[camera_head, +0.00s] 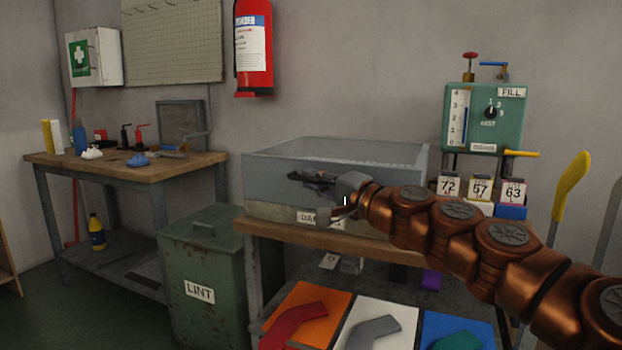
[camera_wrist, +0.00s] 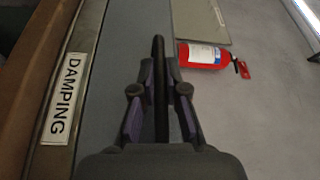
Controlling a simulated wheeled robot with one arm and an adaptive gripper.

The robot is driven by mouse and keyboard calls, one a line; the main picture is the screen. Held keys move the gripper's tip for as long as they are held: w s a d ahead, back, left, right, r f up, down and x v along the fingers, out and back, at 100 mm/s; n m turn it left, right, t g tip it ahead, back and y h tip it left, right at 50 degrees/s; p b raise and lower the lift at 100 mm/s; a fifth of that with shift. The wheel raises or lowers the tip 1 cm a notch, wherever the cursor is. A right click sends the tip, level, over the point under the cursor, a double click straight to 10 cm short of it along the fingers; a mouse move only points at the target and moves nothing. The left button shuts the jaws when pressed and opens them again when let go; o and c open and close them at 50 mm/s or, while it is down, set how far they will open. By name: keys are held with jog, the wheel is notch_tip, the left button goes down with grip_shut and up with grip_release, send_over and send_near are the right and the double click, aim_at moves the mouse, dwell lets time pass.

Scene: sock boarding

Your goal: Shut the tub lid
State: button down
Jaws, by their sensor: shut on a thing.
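The grey tub (camera_head: 270,212) stands on a wooden-topped bench, with a white DAMPING label on its front. The label also shows in the wrist view (camera_wrist: 70,85). A grey, box-like lid section (camera_head: 265,177) is above the label, with a pale top. I cannot tell whether it sits fully down on the tub. My gripper (camera_head: 317,181) is at the front of the tub. In the wrist view its two fingers (camera_wrist: 160,95) are closed around a thin dark bar (camera_wrist: 159,60), which looks like the lid handle. My wrist hides part of the tub front.
A green LINT bin (camera_head: 205,265) stands left of the bench. Number cards (camera_head: 480,188) and a green FILL unit (camera_head: 485,115) are at the right. Coloured boards (camera_head: 305,305) lie below in front. A fire extinguisher (camera_head: 253,50) hangs above on the wall.

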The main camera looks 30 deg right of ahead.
jog(key=shift+f, duration=0.35)
jog(key=c, duration=1.5)
grip_release()
jog(key=shift+r, duration=0.15)
jog(key=shift+r, duration=5)
jog(key=shift+s, duration=0.2)
